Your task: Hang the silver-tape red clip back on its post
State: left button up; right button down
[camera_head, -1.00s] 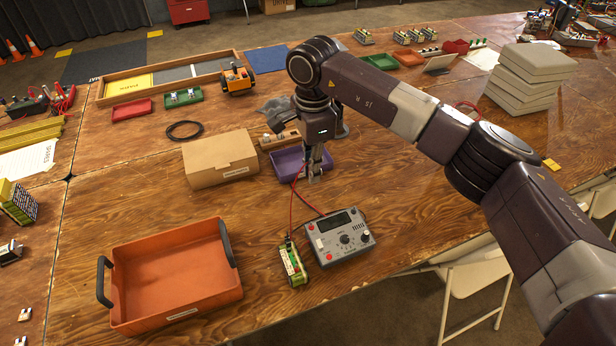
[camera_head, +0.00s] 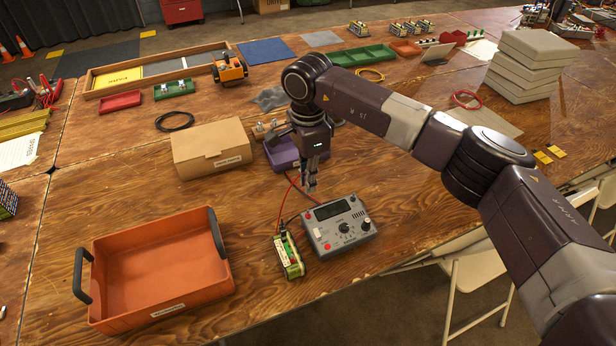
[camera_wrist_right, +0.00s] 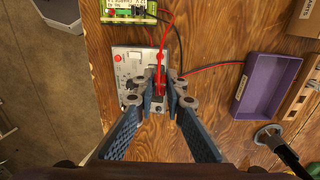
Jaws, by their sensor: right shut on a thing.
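My right gripper (camera_head: 311,186) is in the air just behind the grey charger box (camera_head: 322,236), pointing down. In the wrist view my right gripper (camera_wrist_right: 160,92) is shut on a red clip (camera_wrist_right: 159,82), with the charger (camera_wrist_right: 122,62) below it. A red lead runs from the clip. I cannot make out silver tape on it. A green and yellow battery pack (camera_head: 289,258) stands left of the charger; it also shows at the top of the wrist view (camera_wrist_right: 130,10). Red and black leads run by it. The clip's post is too small to pick out. My left gripper is out of view.
An orange tray (camera_head: 160,262) with dark handles stands at front left. A cardboard box (camera_head: 208,150) and a purple bin (camera_head: 283,156) stand behind the charger. Bare wood lies between tray and box. The table's front edge is close to the charger.

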jog(key=shift+f+b, duration=0.45)
jog(key=shift+f, duration=0.4)
jog(key=shift+f, duration=0.2)
jog(key=shift+f+b, duration=2.85)
jog(key=shift+f, duration=0.55)
jog(key=shift+b, duration=0.3)
jog(key=shift+f, duration=0.1)
jog(key=shift+f+b, duration=0.1)
jog(key=shift+b, duration=0.35)
